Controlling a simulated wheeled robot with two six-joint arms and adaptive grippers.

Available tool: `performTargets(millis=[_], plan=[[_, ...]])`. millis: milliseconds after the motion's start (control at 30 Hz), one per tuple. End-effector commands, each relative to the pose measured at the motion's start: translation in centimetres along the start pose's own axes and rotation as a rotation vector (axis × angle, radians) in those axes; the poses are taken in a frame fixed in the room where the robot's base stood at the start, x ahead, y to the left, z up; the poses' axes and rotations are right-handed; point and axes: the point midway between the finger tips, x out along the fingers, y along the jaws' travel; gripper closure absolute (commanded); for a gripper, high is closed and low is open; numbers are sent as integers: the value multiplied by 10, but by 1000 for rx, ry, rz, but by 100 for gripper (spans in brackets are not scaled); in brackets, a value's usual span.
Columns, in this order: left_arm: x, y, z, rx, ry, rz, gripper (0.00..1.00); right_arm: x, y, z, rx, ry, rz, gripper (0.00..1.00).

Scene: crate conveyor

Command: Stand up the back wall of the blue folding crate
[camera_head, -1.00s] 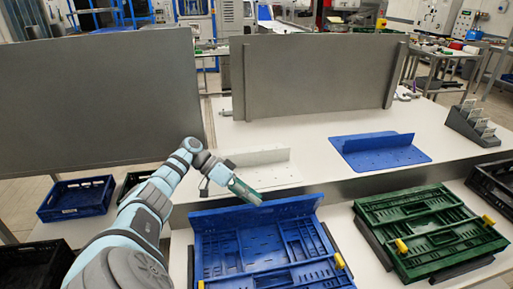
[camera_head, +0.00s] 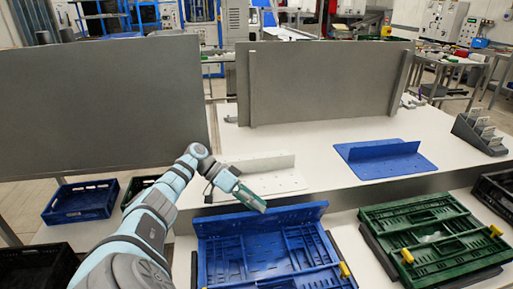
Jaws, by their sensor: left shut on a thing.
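The blue folding crate (camera_head: 318,275) lies on the near white surface, its lower parts cut off by the bottom of the view. Its back wall (camera_head: 300,217) is raised along the far edge, showing its inner face; its exact tilt is hard to tell. Flat slotted panels lie inside the crate. My left gripper (camera_head: 259,206) comes from the left and is shut on the top edge of the back wall, near its middle. The fingertips partly hide that edge. My right gripper is not in view.
A folded green crate (camera_head: 375,224) with yellow clips lies to the right. Behind stand a white L-shaped piece (camera_head: 285,181), a blue one (camera_head: 415,166) and tall grey panels (camera_head: 325,82). Another blue crate (camera_head: 62,217) is low at the left.

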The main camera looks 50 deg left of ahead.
Motion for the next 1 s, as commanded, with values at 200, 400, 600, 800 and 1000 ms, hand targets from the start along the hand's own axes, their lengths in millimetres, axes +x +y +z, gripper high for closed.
performTargets(millis=[200,400,600,800,1000], plan=[[2,-7,8,-13,-16,-20,73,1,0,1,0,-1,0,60],[1,-6,7,-11,-16,-19,73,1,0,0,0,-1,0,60],[1,-6,7,-10,-16,-19,73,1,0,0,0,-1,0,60],[1,-6,7,-9,-17,-19,73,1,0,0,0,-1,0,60],[1,-6,7,-9,-17,-19,73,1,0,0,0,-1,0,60]])
